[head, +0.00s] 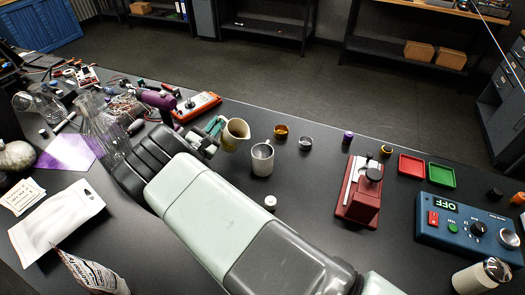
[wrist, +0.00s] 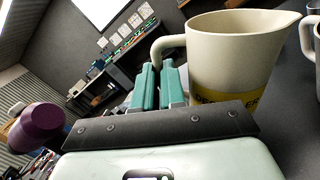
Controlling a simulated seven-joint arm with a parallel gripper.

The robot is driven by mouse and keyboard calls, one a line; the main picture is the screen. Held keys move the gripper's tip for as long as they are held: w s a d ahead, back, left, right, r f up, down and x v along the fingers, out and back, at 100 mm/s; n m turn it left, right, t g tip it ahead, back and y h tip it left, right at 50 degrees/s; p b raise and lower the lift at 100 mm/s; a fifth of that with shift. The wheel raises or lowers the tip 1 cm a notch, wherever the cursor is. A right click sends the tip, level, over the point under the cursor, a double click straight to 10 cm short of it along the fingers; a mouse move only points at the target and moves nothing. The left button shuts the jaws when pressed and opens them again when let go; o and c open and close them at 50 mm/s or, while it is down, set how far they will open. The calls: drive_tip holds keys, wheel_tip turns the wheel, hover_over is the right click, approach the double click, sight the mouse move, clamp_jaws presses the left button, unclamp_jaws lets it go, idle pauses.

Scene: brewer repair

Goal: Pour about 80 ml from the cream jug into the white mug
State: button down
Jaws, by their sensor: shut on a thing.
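The cream jug (head: 236,133) has a yellow band and is held by my gripper (head: 213,127) just left of the white mug. In the wrist view the green fingers of my gripper (wrist: 160,85) are closed at the handle of the jug (wrist: 235,60), whose spout points right. The jug looks about upright or only slightly tilted; its contents cannot be made out. The white mug (head: 262,160) stands upright on the table, a little to the right of the jug and apart from it. Only a slice of a mug shows at the right edge of the wrist view.
An amber cup (head: 280,131) and a small metal cup (head: 305,143) stand behind the mug. A small white cap (head: 270,202) lies in front. A red device (head: 360,190) stands to the right, then a blue control box (head: 468,222). Glassware and wires crowd the left.

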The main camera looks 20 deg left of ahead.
sight(222, 118)
drive_tip(key=d+r+m, duration=0.2)
drive_tip(key=r+m, duration=0.1)
drive_tip(key=shift+s+d+h, duration=0.15)
drive_tip(key=shift+d+h, duration=0.1)
drive_tip(key=shift+h, duration=0.15)
drive_tip(key=shift+s+d+r+m+t, duration=0.1)
drive_tip(key=shift+d+r+m+t, duration=0.15)
drive_tip(key=shift+r+m, duration=0.3)
drive_tip(key=shift+d+r+m+t, duration=0.15)
drive_tip(key=shift+d+r+m, duration=0.15)
drive_tip(key=shift+m, duration=0.35)
drive_tip(key=shift+s+d+r+m+h, duration=0.1)
drive_tip(key=shift+d+r+m+h, duration=0.2)
drive_tip(key=shift+r+m, duration=0.45)
drive_tip(key=shift+d+m, duration=0.15)
drive_tip(key=shift+m, duration=0.2)
drive_tip(key=shift+s+d+r+m+h, duration=0.1)
drive_tip(key=shift+d+r+m+h, duration=0.1)
drive_tip(key=shift+d+r+m, duration=0.4)
drive_tip(key=shift+s+d+r+m+h, duration=0.1)
drive_tip(key=shift+d+r+m+h, duration=0.2)
drive_tip(key=shift+m, duration=0.5)
idle(0.4)
